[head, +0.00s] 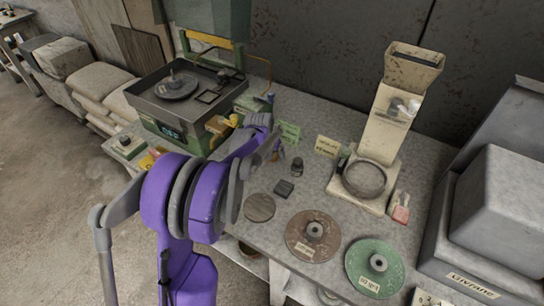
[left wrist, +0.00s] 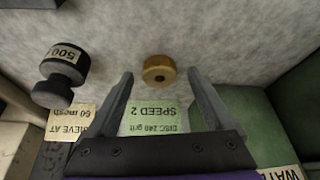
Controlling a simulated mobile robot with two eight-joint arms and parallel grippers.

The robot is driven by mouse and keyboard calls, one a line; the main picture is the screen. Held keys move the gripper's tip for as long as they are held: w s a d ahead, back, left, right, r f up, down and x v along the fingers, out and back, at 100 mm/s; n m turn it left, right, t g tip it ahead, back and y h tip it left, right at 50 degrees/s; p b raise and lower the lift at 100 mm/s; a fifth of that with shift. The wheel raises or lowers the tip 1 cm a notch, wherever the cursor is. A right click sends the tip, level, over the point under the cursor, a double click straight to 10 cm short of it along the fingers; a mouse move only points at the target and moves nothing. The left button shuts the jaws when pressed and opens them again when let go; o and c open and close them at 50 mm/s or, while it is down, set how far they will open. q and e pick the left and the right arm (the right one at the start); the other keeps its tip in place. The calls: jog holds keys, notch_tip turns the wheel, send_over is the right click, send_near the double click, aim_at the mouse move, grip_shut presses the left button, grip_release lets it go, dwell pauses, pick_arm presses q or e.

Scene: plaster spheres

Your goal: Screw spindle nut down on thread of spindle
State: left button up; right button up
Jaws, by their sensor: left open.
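The spindle nut (left wrist: 159,68) is a small brass ring lying on the grey bench top in the left wrist view. My left gripper (left wrist: 158,82) is open, with one finger on each side of the nut's position and nothing held. In the head view my left gripper (head: 273,147) is low over the bench, right of the green machine, and the nut cannot be made out there. The spindle (head: 174,75) sticks up through a dark disc (head: 178,90) in the machine's pan (head: 153,104). Its thread is too small to make out. My right gripper is not in view.
A black 500 weight (left wrist: 58,75) stands close to the nut, also in the head view (head: 297,167). Small label cards (head: 289,131) stand behind it. A brown disc (head: 298,245) and a green disc (head: 362,263) lie nearer the front. A cream sieve stand (head: 385,130) is right.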

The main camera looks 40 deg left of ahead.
pick_arm(q)
grip_shut()
dwell(0.4)
